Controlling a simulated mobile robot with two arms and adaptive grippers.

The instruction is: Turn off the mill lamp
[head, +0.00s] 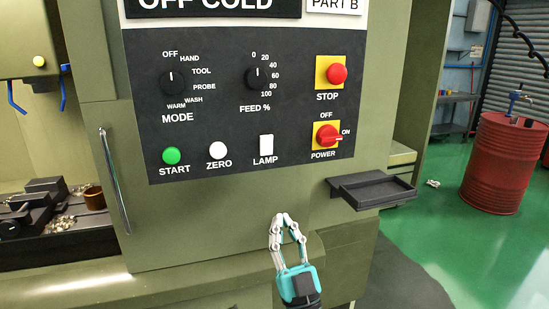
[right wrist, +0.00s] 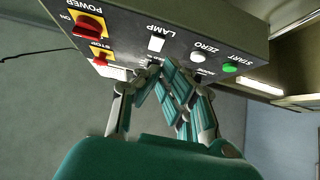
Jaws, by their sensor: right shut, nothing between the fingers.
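The lamp switch (head: 266,147) is a white upright rectangle above the label LAMP, low on the dark control panel (head: 215,122). It also shows in the right wrist view as a white rectangle (right wrist: 156,44). I cannot tell from its face whether it is on or off. My right gripper (head: 280,217) is shut and empty. It stands below the panel's lower edge, a little right of the switch in the head view, and apart from it. In the right wrist view its closed fingers (right wrist: 160,72) show below the lamp switch. My left gripper is not in view.
The white ZERO button (head: 217,150) and green START button (head: 171,155) sit left of the switch. The red POWER knob (head: 326,135) and red STOP button (head: 337,73) sit right. A small dark shelf (head: 372,190) juts out at lower right. A door handle (head: 114,180) is at left.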

